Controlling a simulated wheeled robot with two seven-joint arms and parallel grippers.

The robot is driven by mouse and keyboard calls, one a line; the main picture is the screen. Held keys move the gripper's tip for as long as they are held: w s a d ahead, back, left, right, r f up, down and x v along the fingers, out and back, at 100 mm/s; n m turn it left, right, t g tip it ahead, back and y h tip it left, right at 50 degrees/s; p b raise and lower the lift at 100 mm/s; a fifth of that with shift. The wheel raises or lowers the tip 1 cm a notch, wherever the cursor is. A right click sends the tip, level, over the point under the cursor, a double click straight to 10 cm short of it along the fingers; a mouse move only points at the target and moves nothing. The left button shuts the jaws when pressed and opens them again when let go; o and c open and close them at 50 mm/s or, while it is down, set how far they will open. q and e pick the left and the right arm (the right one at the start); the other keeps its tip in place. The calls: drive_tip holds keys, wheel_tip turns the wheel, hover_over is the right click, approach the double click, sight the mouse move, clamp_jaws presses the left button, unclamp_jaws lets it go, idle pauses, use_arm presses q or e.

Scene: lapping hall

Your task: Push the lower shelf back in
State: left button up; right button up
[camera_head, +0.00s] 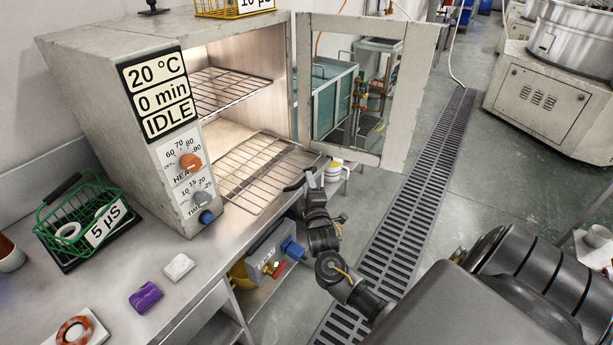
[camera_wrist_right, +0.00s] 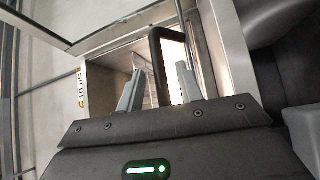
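The oven (camera_head: 120,60) on the bench has its glazed door (camera_head: 397,95) swung wide open to the right. The lower shelf (camera_head: 262,170), a wire rack, sticks out of the chamber towards the bench front. The upper shelf (camera_head: 225,90) is a similar rack, inside the chamber. My right gripper (camera_head: 299,181) is at the lower shelf's right front side in the head view; whether it touches is unclear. In the right wrist view its fingers (camera_wrist_right: 159,75) stand apart, with a dark bent bar (camera_wrist_right: 156,50) seen between them that I cannot identify. My left gripper is not in view.
A green basket (camera_head: 65,229), a purple block (camera_head: 145,297) and a white block (camera_head: 179,267) are on the bench left of the oven front. A grey box with a blue knob (camera_head: 293,250) is below the bench edge, near my right arm. A floor grate runs right of the door.

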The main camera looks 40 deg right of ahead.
drive_tip(key=shift+x, duration=1.6)
clamp_jaws()
